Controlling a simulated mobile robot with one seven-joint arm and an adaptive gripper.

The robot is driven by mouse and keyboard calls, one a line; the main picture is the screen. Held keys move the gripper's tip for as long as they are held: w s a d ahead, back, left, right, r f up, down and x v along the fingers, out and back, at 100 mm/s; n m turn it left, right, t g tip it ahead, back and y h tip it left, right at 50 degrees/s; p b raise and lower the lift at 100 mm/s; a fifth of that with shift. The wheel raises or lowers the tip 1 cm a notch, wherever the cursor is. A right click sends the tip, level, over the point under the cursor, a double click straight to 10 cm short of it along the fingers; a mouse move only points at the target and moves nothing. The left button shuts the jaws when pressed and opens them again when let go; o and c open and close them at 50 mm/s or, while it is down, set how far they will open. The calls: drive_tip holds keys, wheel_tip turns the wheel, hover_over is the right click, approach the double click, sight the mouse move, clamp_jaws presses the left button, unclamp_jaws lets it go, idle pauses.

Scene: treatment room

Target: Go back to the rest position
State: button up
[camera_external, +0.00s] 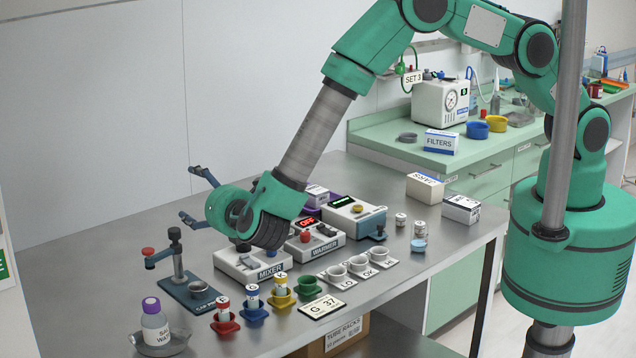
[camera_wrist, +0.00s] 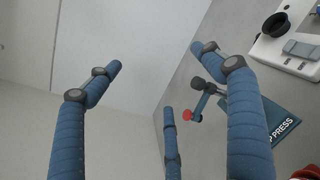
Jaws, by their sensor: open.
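My gripper (camera_external: 190,193) is at the left end of my arm in the external view, above the back left of the steel table (camera_external: 410,265). Its blue fingers are spread and point left toward the wall, with nothing between them. In the wrist view the open gripper (camera_wrist: 155,60) shows three fingers, with only wall and table edge between them. My wrist hangs just above and behind the mixer (camera_external: 250,268) and hides part of the table behind it. I cannot tell the exact gap to the mixer.
The cap press (camera_external: 180,275) stands left of the mixer, below the fingers. The warmer (camera_external: 318,242), several colored cup holders with vials, and a wash bottle (camera_external: 155,328) crowd the table. The wall (camera_external: 90,120) is behind. Air above the table's left side is free.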

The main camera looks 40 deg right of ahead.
drive_tip(key=w+d+r+m+g+h, duration=0.2)
drive_tip(key=w+d+r+m+h, duration=0.25)
drive_tip(key=d, duration=0.65)
drive_tip(key=d+r+m+g+h+b, duration=0.15)
drive_tip(key=d+r+m+g, duration=0.45)
drive_tip(key=d, duration=1.1)
drive_tip(key=d+r+m+g+b, duration=0.15)
drive_tip(key=d+r+m, duration=0.4)
drive_tip(key=d, duration=1.05)
drive_tip(key=s+d+r+m+g+y+b, duration=0.2)
drive_tip(key=s+d+r+m, duration=0.1)
drive_tip(key=s+d, duration=0.45)
drive_tip(key=s+d+r+m+g+y+b, duration=0.1)
drive_tip(key=s+d+r+m, duration=0.1)
drive_tip(key=s+d, duration=0.55)
drive_tip(key=s+d+m+t+y+b, duration=0.1)
drive_tip(key=s+d+m+y, duration=0.1)
drive_tip(key=s, duration=0.6)
drive_tip(key=s+d+m+t+y+b, duration=0.1)
drive_tip(key=s+d+m+y+b, duration=0.1)
drive_tip(key=s+d+m, duration=0.3)
drive_tip(key=shift+s+d+f+m+y, duration=0.25)
drive_tip(key=shift+s+m+y, duration=0.35)
drive_tip(key=shift+s+m, duration=0.8)
drive_tip(key=shift+s+n, duration=0.25)
drive_tip(key=shift+n, duration=0.05)
